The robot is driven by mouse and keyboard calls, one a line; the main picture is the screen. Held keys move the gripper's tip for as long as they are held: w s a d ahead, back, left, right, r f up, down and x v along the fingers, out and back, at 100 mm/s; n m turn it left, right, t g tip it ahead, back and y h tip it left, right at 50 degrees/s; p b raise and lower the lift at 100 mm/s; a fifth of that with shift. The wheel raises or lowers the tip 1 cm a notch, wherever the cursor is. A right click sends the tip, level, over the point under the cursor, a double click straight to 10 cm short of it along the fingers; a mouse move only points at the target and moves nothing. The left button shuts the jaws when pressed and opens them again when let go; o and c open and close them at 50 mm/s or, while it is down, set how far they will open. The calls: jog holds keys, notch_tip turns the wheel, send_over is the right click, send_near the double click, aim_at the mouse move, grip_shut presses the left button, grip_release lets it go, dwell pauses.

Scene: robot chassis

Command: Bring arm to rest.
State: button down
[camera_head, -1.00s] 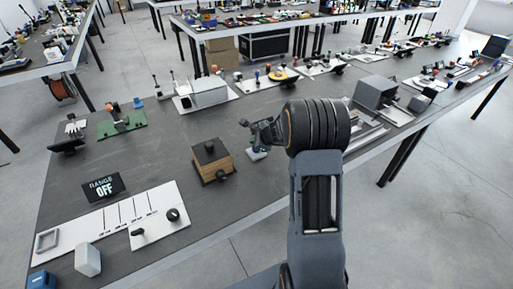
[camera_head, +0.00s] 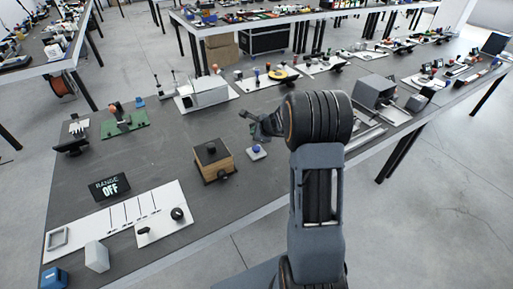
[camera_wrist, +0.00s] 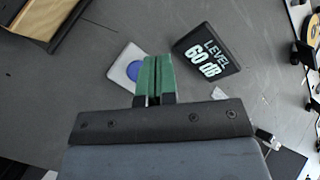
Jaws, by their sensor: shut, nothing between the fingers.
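My arm (camera_head: 318,190) rises in the front middle of the head view and bends at a thick black ribbed joint. My gripper (camera_head: 245,114) is at its far end, left of that joint and above the bench. In the wrist view, the green fingers of my gripper (camera_wrist: 153,62) are together with nothing between them. They overlap part of a white plate with a blue button (camera_wrist: 133,70). The same button (camera_head: 257,150) stands on the bench nearer the camera than the gripper in the head view.
A RANGE OFF display (camera_head: 110,187) and a white panel (camera_head: 160,220) lie at front left. A LEVEL 60 dB display (camera_wrist: 207,52) lies beside the fingers. Bare bench (camera_head: 140,165) lies around the box.

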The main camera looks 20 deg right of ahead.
dwell(0.4)
jog(key=shift+a+n, duration=0.1)
jog(key=shift+n, duration=0.2)
jog(key=s+a+n+g+y, duration=0.2)
jog(key=s+a+n+g, duration=0.35)
jog(key=s+n, duration=0.5)
jog(key=s+a+r+n+h, duration=0.2)
jog(key=s+r+n, duration=0.3)
jog(key=s, duration=0.4)
jog(key=s+a+r+n+h+p, duration=0.1)
jog(key=s+a+r+n, duration=0.3)
jog(key=s, duration=0.6)
notch_tip(320, 180, up, 2)
jog(key=n+h, duration=0.1)
jog(key=n, duration=0.2)
jog(key=shift+h, duration=0.4)
jog(key=shift+s+r, duration=0.1)
